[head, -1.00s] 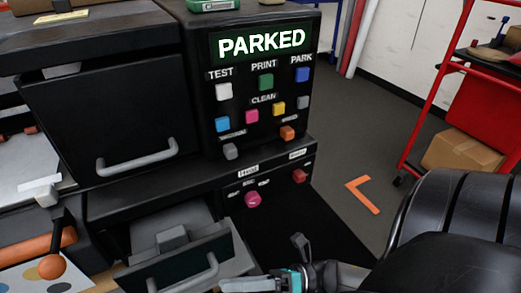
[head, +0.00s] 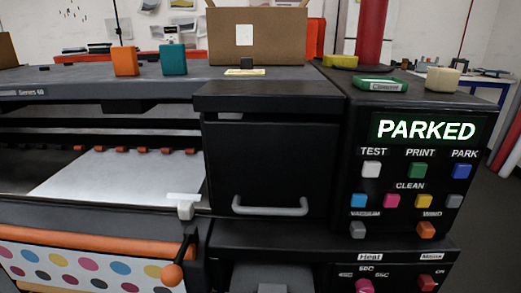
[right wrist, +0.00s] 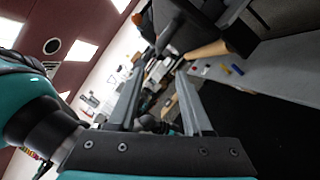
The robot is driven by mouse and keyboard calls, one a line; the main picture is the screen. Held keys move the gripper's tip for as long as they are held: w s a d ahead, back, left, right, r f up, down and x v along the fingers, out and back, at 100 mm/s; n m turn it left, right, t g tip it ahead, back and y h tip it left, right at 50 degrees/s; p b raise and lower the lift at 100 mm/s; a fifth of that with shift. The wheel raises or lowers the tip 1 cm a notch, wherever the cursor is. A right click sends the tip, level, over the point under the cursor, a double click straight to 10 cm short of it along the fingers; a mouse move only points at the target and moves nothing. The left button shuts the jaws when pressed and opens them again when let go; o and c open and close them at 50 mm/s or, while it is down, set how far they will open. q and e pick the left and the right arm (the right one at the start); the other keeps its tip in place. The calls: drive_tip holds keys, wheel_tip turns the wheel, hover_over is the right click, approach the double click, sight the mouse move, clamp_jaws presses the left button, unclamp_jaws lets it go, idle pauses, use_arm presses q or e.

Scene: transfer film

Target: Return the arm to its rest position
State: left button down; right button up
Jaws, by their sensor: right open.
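My right gripper (right wrist: 160,110) shows in the right wrist view with its two grey fingers apart and nothing between them. It hangs in free air, and the room behind it appears tilted. Neither gripper is in the head view now. The black printer's control panel (head: 413,178) is at the right of the head view, and its lit display (head: 426,129) reads PARKED. A closed black door with a grey handle (head: 270,206) is left of the panel. The lower drawer shows only in part at the bottom edge.
A cardboard box (head: 257,38), an orange block (head: 125,61) and a teal block (head: 173,60) stand on the printer top. A white sheet (head: 115,178) lies on the printer bed. An orange-knobbed lever (head: 172,275) sticks out at the front. A grey surface (right wrist: 270,72) shows in the right wrist view.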

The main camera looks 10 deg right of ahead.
drive_tip(key=w+d+f+m+h+p, duration=0.1)
drive_tip(key=w+d+f+m+h, duration=0.15)
drive_tip(key=f+m+h, duration=0.55)
drive_tip(key=w+d+f+m+h+p, duration=0.15)
drive_tip(key=d+f+m+h, duration=0.3)
drive_tip(key=f+m, duration=0.5)
use_arm(q)
drive_tip(key=s+a+f+p, duration=0.2)
drive_tip(key=s+a, duration=0.2)
drive_tip(key=s, duration=0.3)
drive_tip(key=shift+s+a+f, duration=0.15)
drive_tip(key=shift+s+a, duration=0.1)
drive_tip(key=shift+a, duration=0.15)
use_arm(e)
drive_tip(key=s+a+f+m+g+h, duration=0.3)
drive_tip(key=s+f+m+g+h, duration=0.2)
drive_tip(key=s+f+m+g, duration=0.4)
drive_tip(key=s+f+m, duration=0.5)
drive_tip(key=s+m, duration=0.1)
drive_tip(key=s, duration=0.1)
drive_tip(key=shift+a+f+g, duration=0.15)
drive_tip(key=shift+f+g, duration=0.15)
drive_tip(key=shift+f, duration=0.1)
